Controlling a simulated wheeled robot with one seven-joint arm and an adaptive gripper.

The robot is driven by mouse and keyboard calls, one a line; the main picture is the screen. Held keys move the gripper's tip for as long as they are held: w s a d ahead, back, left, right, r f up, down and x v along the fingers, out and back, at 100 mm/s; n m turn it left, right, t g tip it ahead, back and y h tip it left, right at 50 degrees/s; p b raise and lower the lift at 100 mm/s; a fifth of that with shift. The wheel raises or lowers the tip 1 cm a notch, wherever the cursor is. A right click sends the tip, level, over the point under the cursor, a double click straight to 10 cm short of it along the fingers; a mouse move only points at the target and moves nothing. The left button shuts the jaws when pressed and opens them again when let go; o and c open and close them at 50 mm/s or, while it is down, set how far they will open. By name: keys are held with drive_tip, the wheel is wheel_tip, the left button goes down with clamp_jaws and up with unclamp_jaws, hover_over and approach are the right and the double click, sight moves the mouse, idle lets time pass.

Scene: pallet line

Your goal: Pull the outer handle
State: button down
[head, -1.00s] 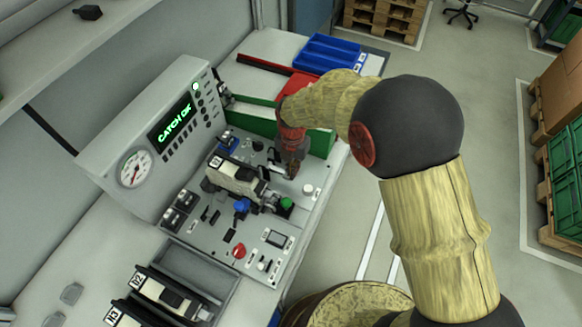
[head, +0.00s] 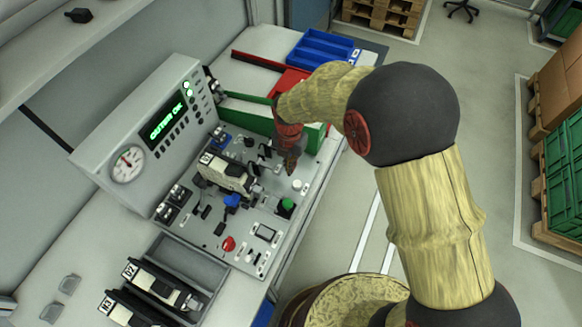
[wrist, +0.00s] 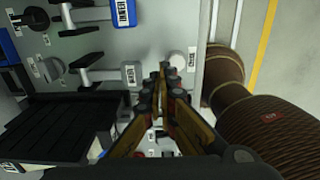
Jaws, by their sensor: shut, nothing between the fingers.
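The upper one (wrist: 88,16) has a tag that seems to read OUTER; the lower one (wrist: 90,74) has a tag too small to read surely. My gripper (wrist: 162,72) is shut and empty, beside the lower handle's end pad and a white round knob (wrist: 177,61), apart from the upper handle. In the head view my gripper (head: 290,168) is over the panel's far right part, partly hiding the handles there.
A pale unit (head: 228,172) is mounted mid-panel, left of my gripper. A green button (head: 287,205) and a red button (head: 228,243) are nearer. A green rail (head: 312,138) and blue tray (head: 322,48) lie behind.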

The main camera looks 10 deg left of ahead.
wheel_tip(320, 180, up, 8)
drive_tip(key=s+d, duration=0.1)
drive_tip(key=d, duration=0.1)
drive_tip(key=shift+d+f+p, duration=0.2)
drive_tip(key=shift+d+p, duration=0.2)
drive_tip(key=shift+s, duration=0.1)
idle(0.4)
drive_tip(key=s+d+r+m+t+b, duration=0.2)
drive_tip(key=s+d+r+m, duration=0.6)
drive_tip(key=m, duration=0.8)
drive_tip(key=s+d+r+m+t+b, duration=0.3)
drive_tip(key=s+d+r+m, duration=0.6)
drive_tip(key=d+m, duration=0.4)
drive_tip(key=s+m+b, duration=0.1)
drive_tip(key=m, duration=0.2)
drive_tip(key=shift+s+t, duration=0.3)
drive_tip(key=shift+s, duration=0.1)
